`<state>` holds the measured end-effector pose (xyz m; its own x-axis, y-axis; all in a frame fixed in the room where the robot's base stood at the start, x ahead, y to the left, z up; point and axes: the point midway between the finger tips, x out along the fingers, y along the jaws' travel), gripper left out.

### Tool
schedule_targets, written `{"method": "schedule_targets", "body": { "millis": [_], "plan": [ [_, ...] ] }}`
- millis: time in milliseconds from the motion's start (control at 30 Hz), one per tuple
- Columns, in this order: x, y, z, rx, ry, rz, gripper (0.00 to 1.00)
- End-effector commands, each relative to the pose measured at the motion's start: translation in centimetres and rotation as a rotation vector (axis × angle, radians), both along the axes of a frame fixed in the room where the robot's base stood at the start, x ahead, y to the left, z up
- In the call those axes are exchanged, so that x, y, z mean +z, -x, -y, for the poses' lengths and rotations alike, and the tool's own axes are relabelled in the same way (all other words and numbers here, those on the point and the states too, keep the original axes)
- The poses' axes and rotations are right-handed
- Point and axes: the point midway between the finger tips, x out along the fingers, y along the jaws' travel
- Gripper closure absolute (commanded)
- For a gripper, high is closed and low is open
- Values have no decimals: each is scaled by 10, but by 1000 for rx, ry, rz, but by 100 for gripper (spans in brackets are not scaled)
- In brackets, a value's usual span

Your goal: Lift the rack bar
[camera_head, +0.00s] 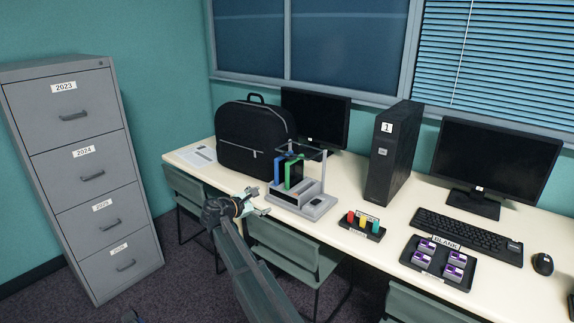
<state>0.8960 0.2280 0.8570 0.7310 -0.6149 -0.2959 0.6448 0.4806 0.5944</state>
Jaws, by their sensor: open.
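A blue upright piece (279,171) and a green one (293,172) stand in the rack under the frame. My gripper (257,203) is open and empty, at the desk's front edge to the left of the rack's base. It is lower than the bar and apart from it. The bar's exact ends are too small to tell.
A black backpack (254,138) stands close behind the rack at left. A dark computer tower (392,155) and a block of coloured pieces (362,224) are to the right. Green chairs (290,252) stand under the desk's front edge. A filing cabinet (85,175) is at far left.

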Motion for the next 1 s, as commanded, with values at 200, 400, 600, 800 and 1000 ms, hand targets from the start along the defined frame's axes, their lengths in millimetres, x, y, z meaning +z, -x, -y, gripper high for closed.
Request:
{"method": "schedule_targets", "body": {
  "millis": [200,400,600,800,1000],
  "plan": [
    [79,-37,-11,67,482,-84,19],
    [90,-36,-10,88,675,-187,19],
    [90,-44,-3,94,699,-212,19],
    [89,-68,16,93,697,-211,19],
    [89,-98,42,92,696,-211,19]
  ]
}}
